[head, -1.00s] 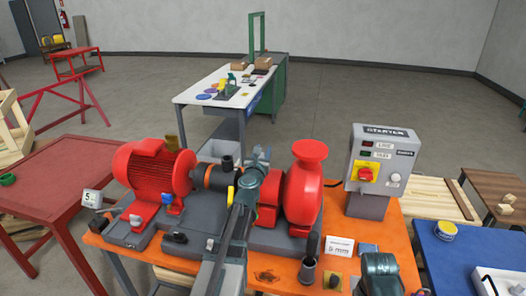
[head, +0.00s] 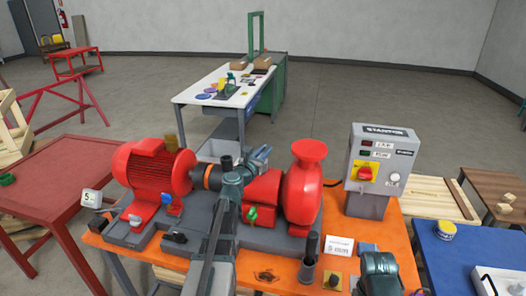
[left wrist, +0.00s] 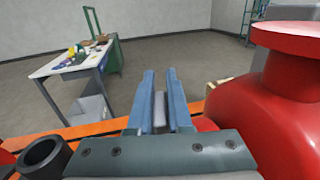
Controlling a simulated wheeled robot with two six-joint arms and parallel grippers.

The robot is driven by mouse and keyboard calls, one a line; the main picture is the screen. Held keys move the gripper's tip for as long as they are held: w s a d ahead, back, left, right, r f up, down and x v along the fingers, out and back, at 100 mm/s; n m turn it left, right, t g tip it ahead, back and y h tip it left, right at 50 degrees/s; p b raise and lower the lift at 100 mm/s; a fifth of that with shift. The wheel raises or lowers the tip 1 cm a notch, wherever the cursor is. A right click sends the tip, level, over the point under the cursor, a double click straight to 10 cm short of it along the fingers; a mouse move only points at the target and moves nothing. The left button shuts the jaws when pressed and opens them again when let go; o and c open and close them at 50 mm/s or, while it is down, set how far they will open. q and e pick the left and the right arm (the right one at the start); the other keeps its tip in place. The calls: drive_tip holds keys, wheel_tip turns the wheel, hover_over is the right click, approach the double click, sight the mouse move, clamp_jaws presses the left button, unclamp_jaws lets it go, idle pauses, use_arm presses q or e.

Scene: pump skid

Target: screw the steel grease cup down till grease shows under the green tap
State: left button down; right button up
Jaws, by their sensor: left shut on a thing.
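My left gripper (head: 260,156) reaches over the pump skid between the red motor (head: 150,170) and the red pump (head: 303,197). In the left wrist view its blue fingers (left wrist: 160,100) are shut on a small grey piece, which I take for the steel grease cup (left wrist: 159,112). The fingers hide the cup in the head view. The green tap (head: 252,214) shows low on the skid, just right of my left arm. I cannot make out any grease under it. My right arm shows at the bottom right, its fingers not distinguishable.
A dark open cylinder (head: 226,163) stands left of my left gripper and shows in the left wrist view (left wrist: 45,155). The red pump bulks close on the right. A grey starter box (head: 380,165) stands right of it. A blue tap (head: 166,200) is near the motor.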

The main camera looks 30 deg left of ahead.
use_arm(q)
drive_tip(key=shift+d+m+g+h, duration=0.25)
drive_tip(key=shift+m+h, duration=0.65)
drive_tip(key=shift+h, duration=0.5)
drive_tip(key=shift+d+m+g+h, duration=0.2)
drive_tip(key=shift+m+h, duration=0.7)
drive_tip(key=shift+h, duration=0.5)
drive_tip(key=shift+s, duration=0.1)
drive_tip(key=c, duration=0.8)
unclamp_jaws()
drive_tip(key=shift+c, duration=0.2)
drive_tip(key=v, duration=1.3)
drive_tip(key=shift+s, duration=0.4)
drive_tip(key=shift+a, duration=0.1)
